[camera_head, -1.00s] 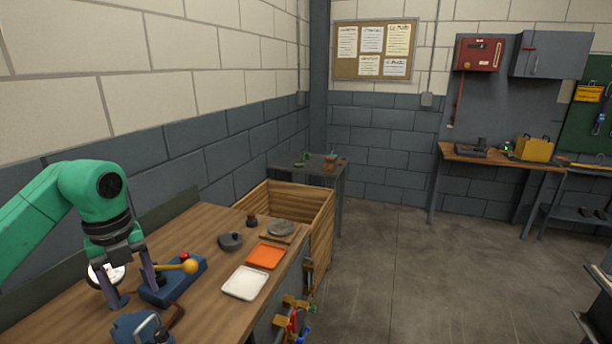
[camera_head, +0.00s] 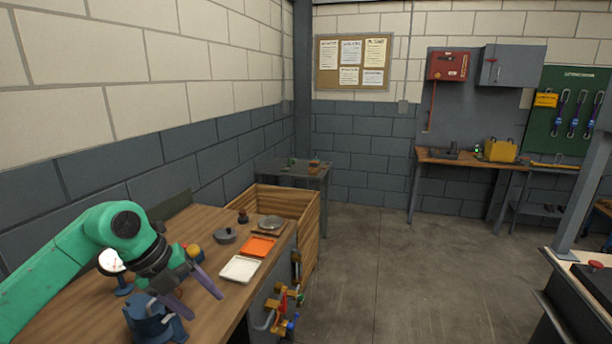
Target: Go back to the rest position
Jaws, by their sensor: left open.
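My left gripper (camera_head: 201,302) is at the end of the green arm that comes in from the left. Its two purple-grey fingers are spread apart with nothing between them. It hangs over the wooden workbench (camera_head: 85,285), left of the white tray and close to the blue vise-like device (camera_head: 155,318). It partly hides a device with a yellow knob (camera_head: 194,252). My right gripper is not in view.
On the bench are a white tray (camera_head: 240,269), an orange tray (camera_head: 258,247), a dark round lidded piece (camera_head: 225,236) and a white-faced gauge (camera_head: 111,261). A wooden crate (camera_head: 308,226) stands beyond. The floor (camera_head: 375,270) at right is clear.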

